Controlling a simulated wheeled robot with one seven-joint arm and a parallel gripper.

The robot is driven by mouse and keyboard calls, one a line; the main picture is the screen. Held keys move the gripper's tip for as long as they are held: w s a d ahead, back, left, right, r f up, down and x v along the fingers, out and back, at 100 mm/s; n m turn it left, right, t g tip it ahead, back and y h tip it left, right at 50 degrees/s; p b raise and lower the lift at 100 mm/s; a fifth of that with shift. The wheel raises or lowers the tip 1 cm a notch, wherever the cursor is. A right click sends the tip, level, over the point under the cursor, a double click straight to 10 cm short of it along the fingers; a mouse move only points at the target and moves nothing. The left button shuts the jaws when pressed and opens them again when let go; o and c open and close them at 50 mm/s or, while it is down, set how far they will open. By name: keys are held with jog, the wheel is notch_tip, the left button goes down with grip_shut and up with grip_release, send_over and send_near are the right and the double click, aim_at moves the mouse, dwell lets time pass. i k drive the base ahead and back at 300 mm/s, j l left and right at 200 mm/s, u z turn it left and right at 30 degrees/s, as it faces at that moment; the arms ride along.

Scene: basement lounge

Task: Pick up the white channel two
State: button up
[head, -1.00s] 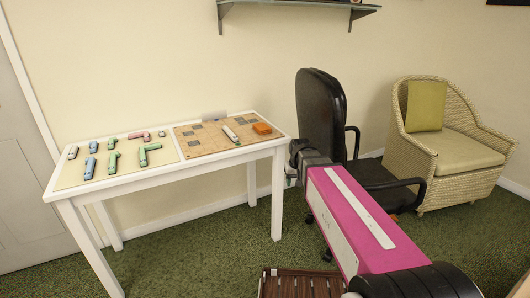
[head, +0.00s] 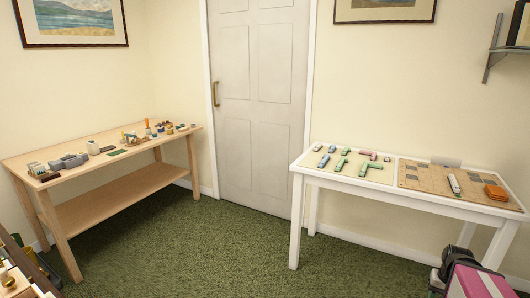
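A long, thin white piece with a dark mark (head: 454,184) lies on the brown board (head: 420,184) on the right half of the white table. It may be the white channel two, but it is too small to tell. A pale block (head: 445,161) stands at the board's back edge. My gripper (head: 438,277) shows as a dark shape at the lower right, in front of the table and apart from the pieces. Its fingers cannot be made out.
Several green, blue and pink pieces (head: 342,163) lie on the white table's left half (head: 330,174). An orange stack (head: 496,193) sits on the board's right. A wooden workbench (head: 110,212) with small items stands left. Green carpet (head: 205,250) between is clear.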

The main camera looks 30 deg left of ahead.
aim_at(318, 147)
jog(key=i+j+u, duration=0.1)
jog(key=u, duration=0.3)
jog(key=i+j+u, duration=0.15)
jog(key=u, duration=0.3)
jog(key=i+j+u, duration=0.1)
jog(key=u, duration=0.3)
jog(key=i+u, duration=0.25)
jog(key=u, duration=0.15)
jog(key=i+j+u, duration=0.15)
jog(key=i+u, duration=0.65)
jog(key=i, duration=0.2)
jog(key=i+l+u, duration=0.2)
jog(key=i+u, duration=0.25)
jog(key=i+z, duration=0.35)
jog(key=i, duration=0.35)
jog(key=i+j+z, duration=0.3)
jog(key=i, duration=0.4)
jog(key=z, duration=0.45)
jog(key=i+z, duration=0.15)
jog(key=z, duration=0.75)
jog(key=i+j+z, duration=0.1)
jog(key=z, duration=1.7)
